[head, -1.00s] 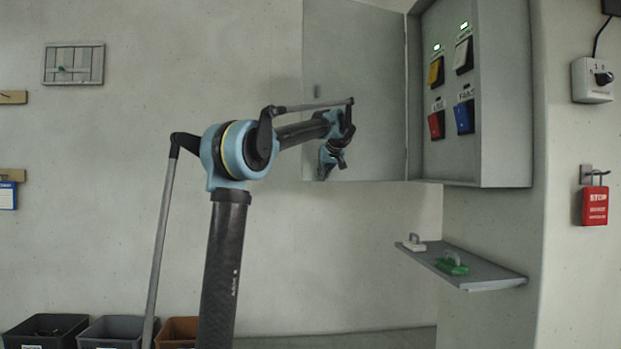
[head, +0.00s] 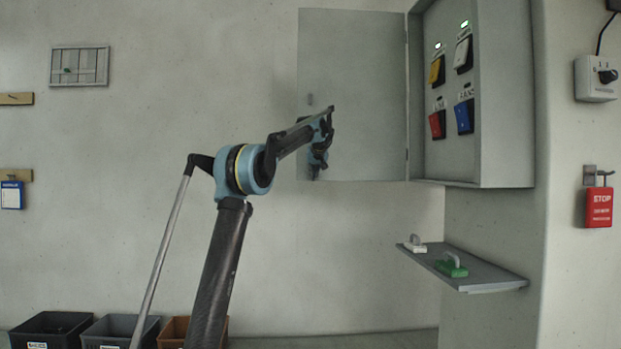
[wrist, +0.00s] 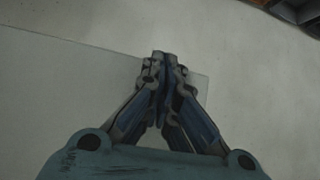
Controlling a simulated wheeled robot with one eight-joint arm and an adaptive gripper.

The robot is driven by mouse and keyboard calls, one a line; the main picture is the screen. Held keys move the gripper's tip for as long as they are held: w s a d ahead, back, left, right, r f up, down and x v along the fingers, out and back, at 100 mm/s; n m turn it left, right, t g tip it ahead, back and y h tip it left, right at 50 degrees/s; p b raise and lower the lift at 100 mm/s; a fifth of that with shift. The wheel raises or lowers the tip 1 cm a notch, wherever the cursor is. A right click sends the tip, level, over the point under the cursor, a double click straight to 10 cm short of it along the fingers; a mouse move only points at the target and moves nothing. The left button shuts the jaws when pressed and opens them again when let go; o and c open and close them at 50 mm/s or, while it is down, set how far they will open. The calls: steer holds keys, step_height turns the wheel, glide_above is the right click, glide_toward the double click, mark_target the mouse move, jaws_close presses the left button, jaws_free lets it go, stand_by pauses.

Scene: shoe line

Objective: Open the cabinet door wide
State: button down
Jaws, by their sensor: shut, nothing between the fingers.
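The grey cabinet door (head: 365,95) stands swung out to the left of the cabinet (head: 505,110), hinged at the cabinet's left side. The open front shows yellow, white, red and blue switches inside. My gripper (head: 317,172) is at the lower free edge of the door in the head view, with the wrist partly covering that edge. In the wrist view my gripper (wrist: 162,60) is shut and empty, and a corner of the door (wrist: 195,85) lies by its tips. I cannot tell whether the fingers touch the door.
Below the cabinet a grey shelf (head: 490,272) holds a white-handled block (head: 415,244) and a green one (head: 452,266). A red STOP padlock (head: 598,207) hangs at right. Bins (head: 50,328) stand at lower left.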

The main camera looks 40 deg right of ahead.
stand_by(0.5)
steer(key=a+f+v, duration=0.1)
steer(key=a+v, duration=0.1)
steer(key=v, duration=1)
steer(key=shift+s+a+f, duration=0.15)
steer(key=shift+s+a, duration=0.15)
steer(key=shift+s, duration=0.2)
